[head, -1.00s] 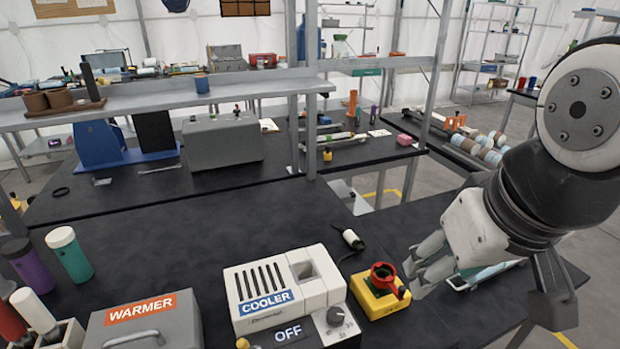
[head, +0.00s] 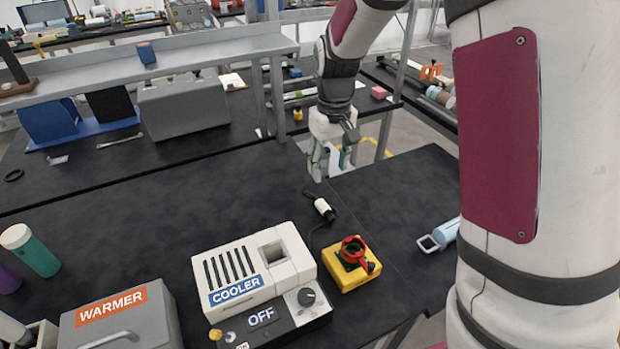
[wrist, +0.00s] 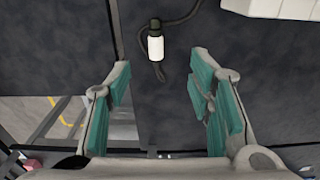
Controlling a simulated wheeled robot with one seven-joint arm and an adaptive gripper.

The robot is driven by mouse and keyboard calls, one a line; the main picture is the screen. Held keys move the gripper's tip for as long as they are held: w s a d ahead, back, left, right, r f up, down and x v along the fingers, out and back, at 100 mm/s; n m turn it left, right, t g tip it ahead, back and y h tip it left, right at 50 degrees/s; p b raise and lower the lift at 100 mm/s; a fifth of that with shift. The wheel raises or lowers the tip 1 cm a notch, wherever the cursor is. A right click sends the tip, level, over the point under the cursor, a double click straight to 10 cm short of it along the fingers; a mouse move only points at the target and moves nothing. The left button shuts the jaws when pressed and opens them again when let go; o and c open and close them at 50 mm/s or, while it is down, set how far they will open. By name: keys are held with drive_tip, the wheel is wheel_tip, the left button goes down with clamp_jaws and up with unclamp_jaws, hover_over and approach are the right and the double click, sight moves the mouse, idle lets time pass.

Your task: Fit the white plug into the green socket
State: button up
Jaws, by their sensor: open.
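The white plug (head: 324,207) lies on the dark bench behind the yellow switch box, with a black end and a dark cable. In the wrist view, the white plug (wrist: 156,48) lies ahead of the fingertips, roughly in line with the gap between them. My gripper (head: 332,172) points down beyond the plug in the head view, near the corner where the benches meet. In the wrist view, my gripper (wrist: 158,72) is open and empty, its teal finger pads apart. I cannot make out a green socket in any view.
The cooler (head: 252,267) and the yellow box with a red switch (head: 352,265) stand in front of the plug. The warmer (head: 120,322) is at front left. A light blue cylinder (head: 446,232) lies at right. The bench left of the plug is clear.

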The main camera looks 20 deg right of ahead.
wheel_tip(320, 180, down, 2)
drive_tip(key=w, duration=0.2)
drive_tip(key=p, duration=0.2)
approach(324, 205)
wheel_tip(324, 205, down, 6)
drive_tip(key=shift+s+a+r, duration=0.1)
drive_tip(key=shift+w+f, duration=0.2)
drive_tip(key=shift+f, duration=1.9)
drive_tip(key=shift+c, duration=0.6)
clamp_jaws()
